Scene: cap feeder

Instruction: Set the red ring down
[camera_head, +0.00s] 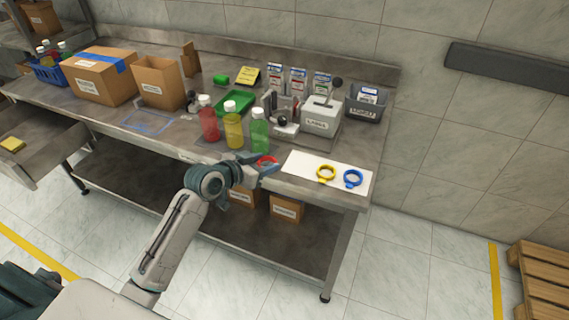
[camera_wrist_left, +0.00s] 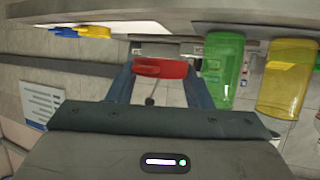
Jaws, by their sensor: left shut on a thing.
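The red ring (camera_head: 267,161) is held in my left gripper (camera_head: 262,170) at the front edge of the workbench, left of the white mat. In the left wrist view the red ring (camera_wrist_left: 160,68) sits between the two blue fingertips (camera_wrist_left: 160,76), seen nearly edge-on. The gripper is shut on it. I cannot tell whether the ring touches the bench. A yellow ring (camera_head: 326,173) and a blue ring (camera_head: 352,179) lie on the white mat (camera_head: 301,164). My right gripper is not in view.
Red (camera_head: 208,120), yellow (camera_head: 232,127) and green (camera_head: 259,131) bottles with white caps stand just behind and left of my left gripper. A grey-white box (camera_head: 320,116) and a grey bin (camera_head: 366,103) stand behind the mat. The mat's left part is clear.

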